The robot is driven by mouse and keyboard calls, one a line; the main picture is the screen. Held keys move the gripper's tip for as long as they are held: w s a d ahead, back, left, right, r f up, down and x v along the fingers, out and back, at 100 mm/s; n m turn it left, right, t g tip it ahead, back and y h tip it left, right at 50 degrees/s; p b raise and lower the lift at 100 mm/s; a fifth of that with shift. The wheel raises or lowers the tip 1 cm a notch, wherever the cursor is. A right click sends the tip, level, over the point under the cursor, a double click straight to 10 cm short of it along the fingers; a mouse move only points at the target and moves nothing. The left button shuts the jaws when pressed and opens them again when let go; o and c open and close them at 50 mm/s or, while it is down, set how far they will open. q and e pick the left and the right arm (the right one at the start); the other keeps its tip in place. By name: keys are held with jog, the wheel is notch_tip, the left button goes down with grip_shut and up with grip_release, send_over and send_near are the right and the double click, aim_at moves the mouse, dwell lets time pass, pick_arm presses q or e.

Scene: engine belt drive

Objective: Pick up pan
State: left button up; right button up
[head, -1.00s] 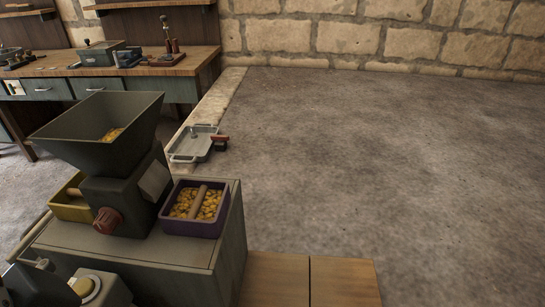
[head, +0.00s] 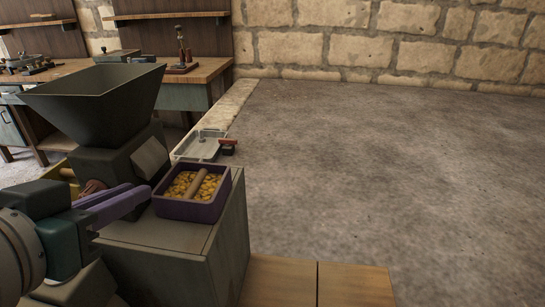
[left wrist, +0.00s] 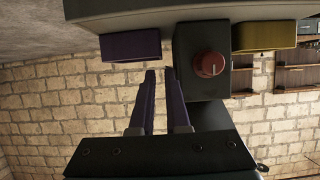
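A purple pan (head: 192,215) holds yellow pieces and a wooden bar lies across it. It sits on a grey cabinet (head: 222,243), beside the dark hopper machine (head: 95,105). It also shows in the left wrist view (left wrist: 131,45), which is upside down. My left gripper (head: 142,195) is just left of the purple pan, in front of the machine. Its two purple fingers (left wrist: 161,80) are apart with nothing between them. My right gripper is not in view.
A yellow bin (left wrist: 265,36) is on the machine's other side, near a red knob (left wrist: 209,64). A grey tray with a red-brown handle (head: 203,145) lies behind the cabinet. A workbench (head: 207,72) stands at the back left. The floor (head: 400,180) at right is clear.

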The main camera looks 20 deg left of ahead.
aim_at(165, 177)
pick_arm(q)
jog(key=x, duration=0.4)
jog(key=shift+w, duration=0.1)
jog(key=shift+x, duration=2.6)
jog(key=shift+f, duration=0.15)
grip_shut()
jog(key=shift+r, duration=0.2)
